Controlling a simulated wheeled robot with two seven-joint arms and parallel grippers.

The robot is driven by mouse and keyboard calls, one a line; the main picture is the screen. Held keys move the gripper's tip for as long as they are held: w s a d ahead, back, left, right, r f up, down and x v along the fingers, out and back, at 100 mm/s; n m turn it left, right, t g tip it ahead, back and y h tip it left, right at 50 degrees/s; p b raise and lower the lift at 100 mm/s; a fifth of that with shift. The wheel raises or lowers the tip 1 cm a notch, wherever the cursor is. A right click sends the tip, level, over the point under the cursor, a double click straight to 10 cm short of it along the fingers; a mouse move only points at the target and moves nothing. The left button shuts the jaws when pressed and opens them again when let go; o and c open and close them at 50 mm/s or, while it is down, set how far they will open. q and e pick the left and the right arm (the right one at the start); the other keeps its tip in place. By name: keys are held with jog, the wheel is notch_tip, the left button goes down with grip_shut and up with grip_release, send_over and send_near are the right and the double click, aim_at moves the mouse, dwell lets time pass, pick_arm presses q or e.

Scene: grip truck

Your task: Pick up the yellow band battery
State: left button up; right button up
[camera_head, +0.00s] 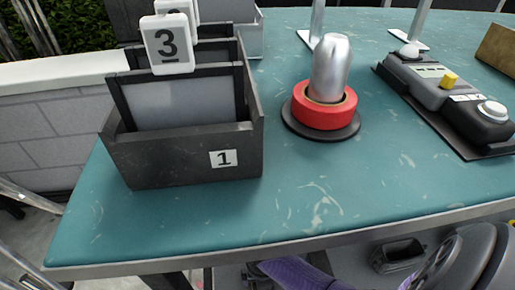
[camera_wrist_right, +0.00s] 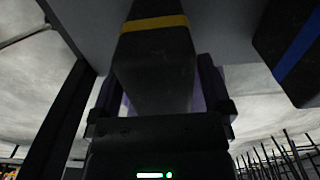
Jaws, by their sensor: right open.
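The yellow band battery (camera_wrist_right: 155,48) shows in the right wrist view as a dark block with a yellow stripe across its upper part. My right gripper (camera_wrist_right: 160,82) is open, with one purple-edged finger on each side of the block's lower part. I cannot tell whether the fingers touch it. The battery is not visible in the head view. My left gripper is not in view.
A dark block with a blue band (camera_wrist_right: 295,52) is to the right in the wrist view. In the head view, the teal table (camera_head: 330,205) holds a dark numbered bin (camera_head: 180,160), a red ring (camera_head: 325,110) around a silver piece, and a button box (camera_head: 445,95).

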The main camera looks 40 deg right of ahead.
jog(key=shift+f, duration=0.25)
jog(key=shift+c, duration=0.5)
grip_shut()
